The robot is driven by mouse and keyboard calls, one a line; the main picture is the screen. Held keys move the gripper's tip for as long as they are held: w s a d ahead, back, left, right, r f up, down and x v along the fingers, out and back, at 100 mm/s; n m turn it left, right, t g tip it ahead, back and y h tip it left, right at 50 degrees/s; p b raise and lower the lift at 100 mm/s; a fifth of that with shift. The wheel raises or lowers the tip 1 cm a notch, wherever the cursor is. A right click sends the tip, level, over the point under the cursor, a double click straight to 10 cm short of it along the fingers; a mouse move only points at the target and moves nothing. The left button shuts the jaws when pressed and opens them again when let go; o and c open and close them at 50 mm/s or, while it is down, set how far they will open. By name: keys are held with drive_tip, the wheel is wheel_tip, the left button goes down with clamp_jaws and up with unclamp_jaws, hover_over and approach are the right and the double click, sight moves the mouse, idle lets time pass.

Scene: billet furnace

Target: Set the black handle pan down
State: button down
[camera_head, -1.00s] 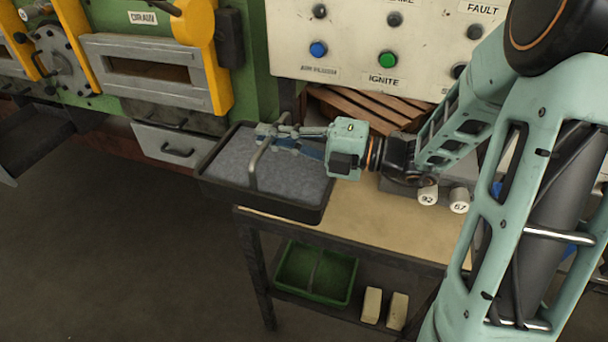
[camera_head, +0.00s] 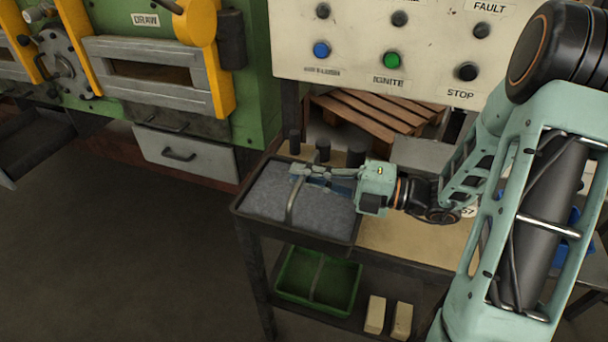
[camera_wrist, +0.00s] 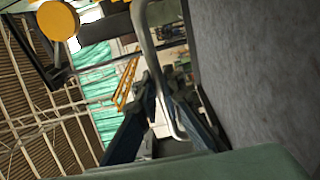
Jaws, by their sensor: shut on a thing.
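The black pan (camera_head: 235,207) is a dark shallow rectangular tray with a grey fill and a raised bar handle (camera_head: 291,205) across it. It is level at the left end of the worktable (camera_head: 400,240). I cannot tell whether its underside touches the top. My gripper (camera_head: 297,171) reaches in from the right, over the pan, and is shut on the handle. In the wrist view, the handle (camera_wrist: 147,35) runs between the fingers (camera_wrist: 165,85), and the grey fill (camera_wrist: 250,60) takes up the right side.
Several dark cylinders (camera_head: 323,150) stand behind the pan. The tan tabletop to its right is bare. A green pan (camera_head: 316,281) and two pale blocks (camera_head: 388,317) sit on the lower shelf. The control panel (camera_head: 400,45) and a wooden pallet (camera_head: 375,120) are behind.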

drive_tip(key=shift+r, duration=0.1)
drive_tip(key=c, duration=2.5)
unclamp_jaws()
drive_tip(key=shift+f, duration=0.2)
drive_tip(key=o, duration=0.4)
drive_tip(key=shift+r, duration=0.2)
drive_tip(key=v, duration=0.7)
drive_tip(key=shift+s+d+p, duration=0.15)
drive_tip(key=shift+d+p, duration=0.1)
drive_tip(key=shift+p, duration=0.1)
drive_tip(key=shift+a, duration=0.1)
